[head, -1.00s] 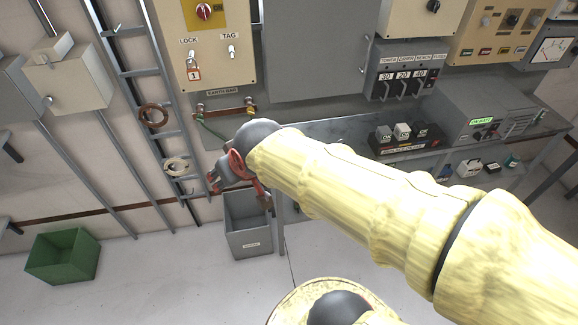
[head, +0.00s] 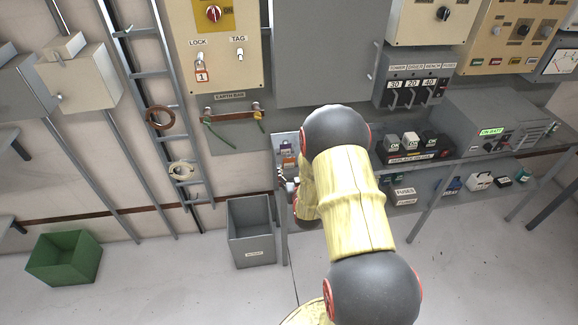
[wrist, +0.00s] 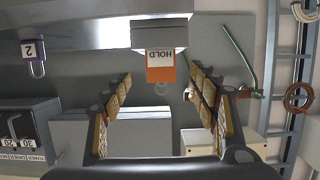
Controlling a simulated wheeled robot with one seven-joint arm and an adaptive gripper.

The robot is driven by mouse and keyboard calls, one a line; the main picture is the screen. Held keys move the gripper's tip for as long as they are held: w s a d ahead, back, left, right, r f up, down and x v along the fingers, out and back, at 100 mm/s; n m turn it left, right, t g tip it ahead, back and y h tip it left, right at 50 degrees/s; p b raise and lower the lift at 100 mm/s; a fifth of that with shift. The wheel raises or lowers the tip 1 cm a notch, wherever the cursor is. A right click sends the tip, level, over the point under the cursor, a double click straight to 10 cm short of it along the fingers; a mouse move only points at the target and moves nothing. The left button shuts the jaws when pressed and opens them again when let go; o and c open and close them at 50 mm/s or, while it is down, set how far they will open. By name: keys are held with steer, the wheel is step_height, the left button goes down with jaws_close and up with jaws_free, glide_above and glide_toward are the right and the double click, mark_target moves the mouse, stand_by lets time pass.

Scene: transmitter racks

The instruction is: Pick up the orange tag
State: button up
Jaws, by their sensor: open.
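The orange tag (wrist: 160,72), with a white band marked HOLD, shows upside down in the wrist view against a pale block (wrist: 160,35). My gripper (wrist: 162,90) is open, with one finger on each side of the tag in the picture. Nothing is between the fingers, and the tag seems to lie beyond their tips, apart from both. In the head view a small orange patch (head: 289,162) shows just left of my arm; it is too small to read. My gripper is mostly hidden behind my arm there.
A purple padlock marked 2 (wrist: 36,62) is at the left of the wrist view. A grey bin (head: 250,232) stands below. An earth bar (head: 232,116) and a padlock marked 1 (head: 201,73) are on the wall. A ladder (head: 160,100) stands left.

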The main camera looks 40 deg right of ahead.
mark_target(289, 161)
steer(key=x, duration=0.2)
steer(key=b+x, duration=0.1)
steer(key=x, duration=0.4)
steer(key=shift+w+r+b, duration=0.15)
steer(key=shift+r+b, duration=0.1)
steer(key=shift+b, duration=0.1)
steer(key=shift+c, duration=0.4)
steer(key=c, duration=0.9)
